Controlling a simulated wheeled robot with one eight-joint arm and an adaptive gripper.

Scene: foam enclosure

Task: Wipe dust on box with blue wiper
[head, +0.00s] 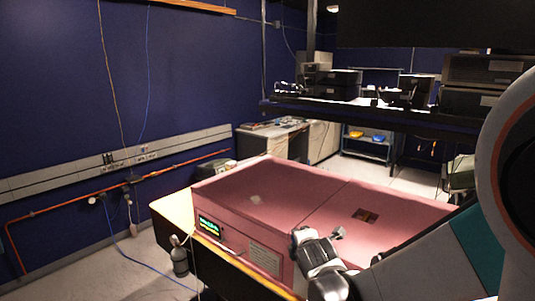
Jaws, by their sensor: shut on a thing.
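A large pinkish-red box (285,190) fills the middle of the head view, with a flat top and a seam across it. A small pale patch (255,199), perhaps dust, lies on the left part of its top. My gripper (320,245) is in front of the box's near side, at the end of my arm, which reaches in from the right. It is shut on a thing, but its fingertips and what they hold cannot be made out. I see no clearly blue wiper.
The box rests on a wooden-topped table (176,213). The box front has a lit green display (210,226); its top has a small dark square (366,215). An equipment shelf (350,108) is behind.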

